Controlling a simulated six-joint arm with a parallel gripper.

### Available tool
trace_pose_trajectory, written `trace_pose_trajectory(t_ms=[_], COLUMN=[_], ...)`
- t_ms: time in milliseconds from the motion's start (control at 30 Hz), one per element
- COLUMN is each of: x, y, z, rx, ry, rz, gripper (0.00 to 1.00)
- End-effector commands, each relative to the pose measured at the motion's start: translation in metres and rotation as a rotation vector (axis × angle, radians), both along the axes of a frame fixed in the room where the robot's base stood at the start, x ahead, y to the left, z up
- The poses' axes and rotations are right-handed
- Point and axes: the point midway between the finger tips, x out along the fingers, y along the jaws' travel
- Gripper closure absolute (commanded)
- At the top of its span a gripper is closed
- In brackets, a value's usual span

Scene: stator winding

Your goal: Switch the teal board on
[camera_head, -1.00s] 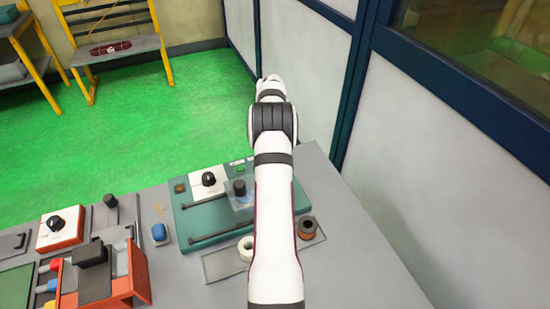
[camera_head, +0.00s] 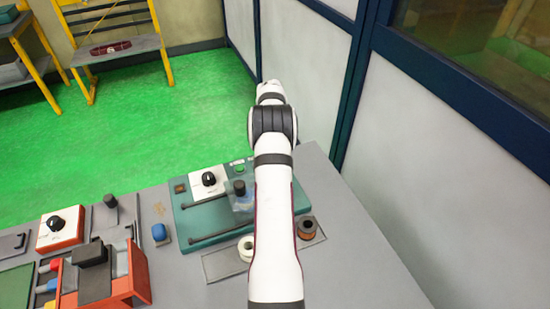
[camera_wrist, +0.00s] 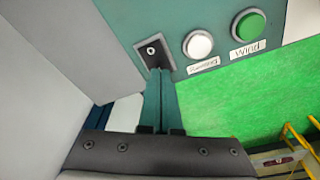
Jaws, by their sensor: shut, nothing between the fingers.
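The teal board (camera_head: 205,241) lies on the grey table in the head view, partly hidden by my arm. Its face fills the top of the wrist view (camera_wrist: 120,15). There it carries a dark switch plate (camera_wrist: 141,56) with a small silver toggle (camera_wrist: 151,50), a white lamp (camera_wrist: 198,44) labelled "Running" and a green button (camera_wrist: 248,25) labelled "Wind". My gripper (camera_wrist: 160,72) is shut and empty. Its fingertips overlap the lower edge of the switch plate in the wrist view; I cannot tell whether they touch.
On or beside the board are a white box with a black knob (camera_head: 208,179), dark rails and a clear block. A white spool (camera_head: 246,248) and a copper spool (camera_head: 307,228) sit at its front. A blue part (camera_head: 159,232) and an orange fixture (camera_head: 128,285) stand left. The table's right is clear.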

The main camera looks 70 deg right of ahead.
Motion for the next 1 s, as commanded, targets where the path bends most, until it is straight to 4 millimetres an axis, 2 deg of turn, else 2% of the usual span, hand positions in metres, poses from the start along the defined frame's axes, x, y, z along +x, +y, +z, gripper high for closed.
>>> trace_pose_trajectory(t_ms=[400, 1000], x=[0.000, 0.000], y=[0.000, 0.000], z=[-0.003, 0.061], rx=[0.000, -0.001], ry=[0.000, 0.000], rz=[0.000, 0.000], gripper=[1.00, 1.00])
